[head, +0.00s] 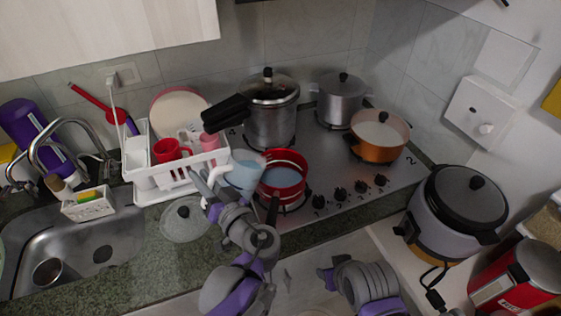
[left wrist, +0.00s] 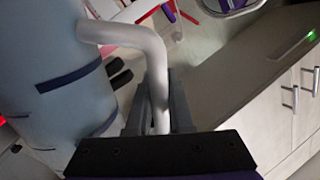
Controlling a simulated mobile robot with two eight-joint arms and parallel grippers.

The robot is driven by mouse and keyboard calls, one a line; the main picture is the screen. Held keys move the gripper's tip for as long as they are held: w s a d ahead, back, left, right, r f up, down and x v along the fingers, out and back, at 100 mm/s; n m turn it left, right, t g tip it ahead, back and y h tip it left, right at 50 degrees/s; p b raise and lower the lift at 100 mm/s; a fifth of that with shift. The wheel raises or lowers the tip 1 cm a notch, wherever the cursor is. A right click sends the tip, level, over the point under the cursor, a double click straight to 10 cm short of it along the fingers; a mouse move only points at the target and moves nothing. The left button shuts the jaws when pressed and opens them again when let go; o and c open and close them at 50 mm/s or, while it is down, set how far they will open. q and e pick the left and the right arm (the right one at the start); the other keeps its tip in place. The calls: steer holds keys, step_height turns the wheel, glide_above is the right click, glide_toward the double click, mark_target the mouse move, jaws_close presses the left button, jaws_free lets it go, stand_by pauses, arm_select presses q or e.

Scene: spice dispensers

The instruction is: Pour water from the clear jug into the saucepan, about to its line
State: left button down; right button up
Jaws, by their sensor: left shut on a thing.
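The clear jug (head: 243,172) looks pale blue and is held beside the left rim of the red saucepan (head: 283,196), seemingly tilted toward it. My left gripper (head: 208,186) is shut on the jug's white handle. In the left wrist view, the handle (left wrist: 150,45) passes between the fingers of my left gripper (left wrist: 158,105), and the jug's body (left wrist: 45,100) with dark marks fills the left side. The saucepan sits on the hob and shows pale blue water inside; its line cannot be made out. My right gripper (head: 328,279) is low in the head view, away from both; its jaws are unclear.
A pressure cooker (head: 271,112), a grey pot (head: 341,100) and an orange pot (head: 379,137) stand on the hob (head: 325,170). A white dish rack (head: 160,178) is close left of the jug. A glass lid (head: 185,222) lies on the counter near my left arm.

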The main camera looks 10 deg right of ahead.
arm_select(q)
steer(key=shift+w+d+r, duration=0.1)
steer(key=shift+w+d, duration=0.05)
steer(key=shift+d, duration=0.1)
steer(key=shift+m, duration=0.3)
steer(key=shift+w+d+r, duration=0.1)
steer(key=shift+w+d, duration=0.05)
steer(key=shift+d, duration=0.15)
